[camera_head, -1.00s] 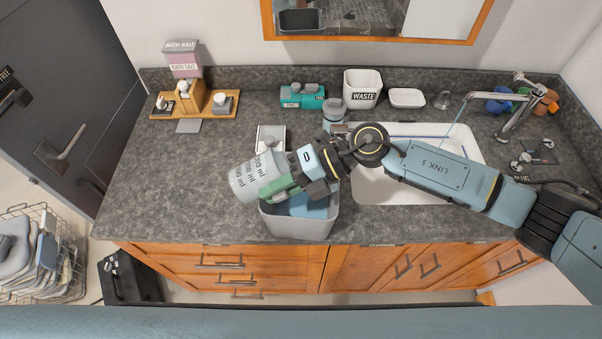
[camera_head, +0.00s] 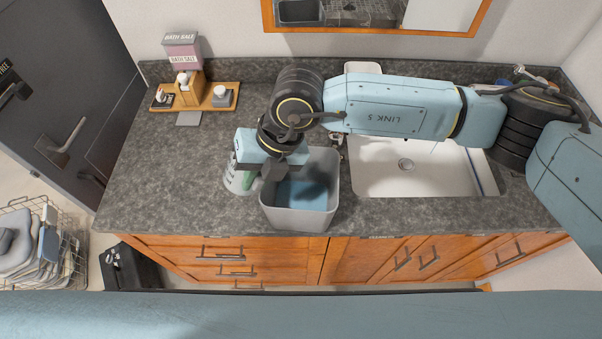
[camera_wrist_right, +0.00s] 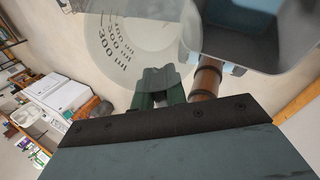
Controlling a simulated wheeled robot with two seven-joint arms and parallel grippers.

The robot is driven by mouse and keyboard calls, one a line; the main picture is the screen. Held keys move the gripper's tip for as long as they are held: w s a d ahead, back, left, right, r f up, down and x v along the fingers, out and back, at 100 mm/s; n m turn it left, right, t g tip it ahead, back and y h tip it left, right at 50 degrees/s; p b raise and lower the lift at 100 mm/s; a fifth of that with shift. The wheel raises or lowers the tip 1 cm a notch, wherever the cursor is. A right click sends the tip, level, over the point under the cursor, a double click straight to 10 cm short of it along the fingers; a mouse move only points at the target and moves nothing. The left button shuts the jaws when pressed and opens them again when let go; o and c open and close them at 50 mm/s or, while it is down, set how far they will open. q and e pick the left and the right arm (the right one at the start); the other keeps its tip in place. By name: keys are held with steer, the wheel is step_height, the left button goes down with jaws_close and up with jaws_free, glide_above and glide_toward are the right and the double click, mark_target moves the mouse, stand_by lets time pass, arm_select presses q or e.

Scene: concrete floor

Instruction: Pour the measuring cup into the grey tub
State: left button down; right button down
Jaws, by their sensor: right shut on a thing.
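The grey tub (camera_head: 324,213) stands on the counter near its front edge, with blue liquid (camera_head: 305,193) inside. The clear measuring cup (camera_head: 238,180) is just left of the tub, roughly upright and partly hidden behind my right gripper (camera_head: 262,172). My right gripper points down and is shut on the cup. I cannot tell whether the cup rests on the counter. My left gripper is out of view.
A sink (camera_head: 430,180) lies to the right, partly under my right arm. A wooden tray (camera_head: 215,101) with toiletries stands at the back left. The left counter (camera_head: 160,165) is clear.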

mark_target(236, 185)
steer(key=shift+s+a+f+t+h+b, duration=0.1)
steer(key=shift+s+a+t+h+b, duration=0.1)
steer(key=shift+a+h, duration=0.5)
steer(key=shift+s+a+f+t+h+b, duration=0.1)
steer(key=shift+a+t+h+b, duration=0.1)
steer(key=shift+a+h, duration=0.45)
steer(key=shift+s+a+t+h+b, duration=0.2)
steer(key=shift+a+h, duration=0.2)
steer(key=shift+h, duration=0.55)
